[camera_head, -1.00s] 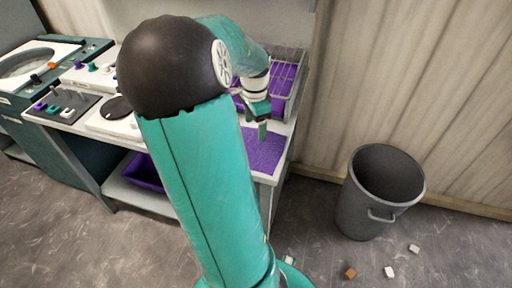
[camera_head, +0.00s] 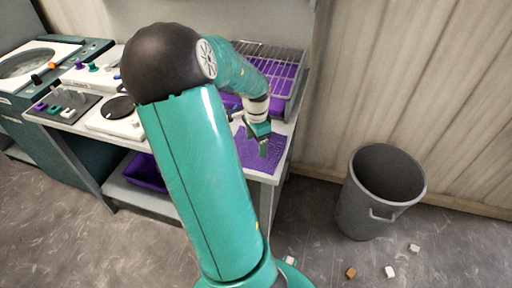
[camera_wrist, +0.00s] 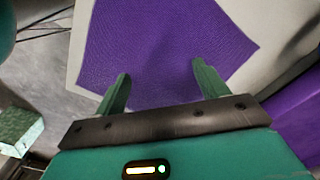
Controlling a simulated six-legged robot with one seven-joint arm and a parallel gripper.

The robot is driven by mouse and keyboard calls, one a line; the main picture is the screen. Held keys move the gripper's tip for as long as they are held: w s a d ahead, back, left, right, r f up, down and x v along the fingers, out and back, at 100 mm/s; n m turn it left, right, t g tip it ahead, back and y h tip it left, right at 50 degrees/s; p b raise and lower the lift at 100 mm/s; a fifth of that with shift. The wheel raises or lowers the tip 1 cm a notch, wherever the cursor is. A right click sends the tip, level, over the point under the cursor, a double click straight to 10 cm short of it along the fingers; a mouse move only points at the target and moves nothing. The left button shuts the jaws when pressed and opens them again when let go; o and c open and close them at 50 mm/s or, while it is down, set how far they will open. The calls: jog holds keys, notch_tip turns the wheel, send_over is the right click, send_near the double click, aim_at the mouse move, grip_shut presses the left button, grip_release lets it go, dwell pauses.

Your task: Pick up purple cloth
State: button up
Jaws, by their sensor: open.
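The purple cloth (camera_head: 259,150) lies flat at the right end of the white bench, below the wire rack. In the wrist view the purple cloth (camera_wrist: 165,45) fills the upper middle, with the pale bench top around it. My gripper (camera_head: 264,148) is over the cloth, pointing down. In the wrist view my gripper (camera_wrist: 160,80) has its two green fingers spread apart, with cloth visible between them and nothing held. I cannot tell whether the fingertips touch the cloth. My arm hides part of the bench in the head view.
A wire rack over a purple tray (camera_head: 272,68) stands behind the cloth. A grey bin (camera_head: 372,200) stands on the floor at right, with several small blocks near it. A purple bin (camera_head: 146,172) sits on the lower shelf. A hot plate (camera_head: 112,118) and switches are at left.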

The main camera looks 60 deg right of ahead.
jog(key=shift+c, duration=0.4)
grip_shut()
notch_tip(320, 180, up, 12)
dwell(0.7)
